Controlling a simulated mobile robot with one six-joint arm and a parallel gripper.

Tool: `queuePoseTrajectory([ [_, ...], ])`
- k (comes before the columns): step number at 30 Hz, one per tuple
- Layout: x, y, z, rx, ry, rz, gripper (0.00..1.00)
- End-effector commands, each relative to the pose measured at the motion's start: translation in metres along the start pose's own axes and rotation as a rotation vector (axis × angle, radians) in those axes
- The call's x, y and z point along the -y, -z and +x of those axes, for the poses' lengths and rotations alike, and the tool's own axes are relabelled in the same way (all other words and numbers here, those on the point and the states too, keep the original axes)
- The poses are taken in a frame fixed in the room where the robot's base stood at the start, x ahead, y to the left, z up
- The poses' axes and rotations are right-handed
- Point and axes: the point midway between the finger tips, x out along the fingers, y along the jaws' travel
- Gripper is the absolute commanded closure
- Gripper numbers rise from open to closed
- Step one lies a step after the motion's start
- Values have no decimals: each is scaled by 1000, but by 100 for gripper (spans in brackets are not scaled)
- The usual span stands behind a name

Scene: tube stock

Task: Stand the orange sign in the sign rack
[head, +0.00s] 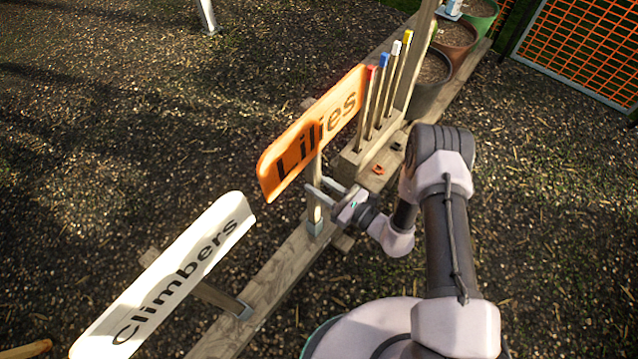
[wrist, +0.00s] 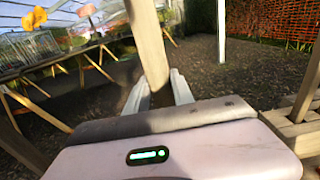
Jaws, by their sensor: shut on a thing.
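The orange sign (head: 310,130) reads "Lilies" and has a wooden post below its board. My gripper (head: 322,193) is shut on that post, below the board. In the wrist view the post (wrist: 147,45) rises, slightly tilted, between the two fingers. The sign rack (head: 275,268) is a long wooden beam on the ground with grey metal sockets. The post's lower end meets a grey socket (head: 315,228) on the beam; I cannot tell how deep it sits.
A white "Climbers" sign (head: 170,275) stands at the lower left, its post at another socket. A wooden block (head: 368,155) holds several colour-tipped stakes behind my gripper. Pots (head: 433,72) stand at the upper right, near an orange mesh fence (head: 585,45). Open ground lies left.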

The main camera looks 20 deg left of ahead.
Motion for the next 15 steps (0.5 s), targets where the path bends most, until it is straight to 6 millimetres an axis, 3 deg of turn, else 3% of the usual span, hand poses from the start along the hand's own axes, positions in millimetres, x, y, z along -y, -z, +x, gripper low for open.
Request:
queuePoseTrajectory([
  [9,0,5,0,0,0,1,100],
  [10,0,5,0,0,0,1,65],
  [13,0,6,0,0,0,1,46],
  [15,0,6,0,0,0,1,46],
])
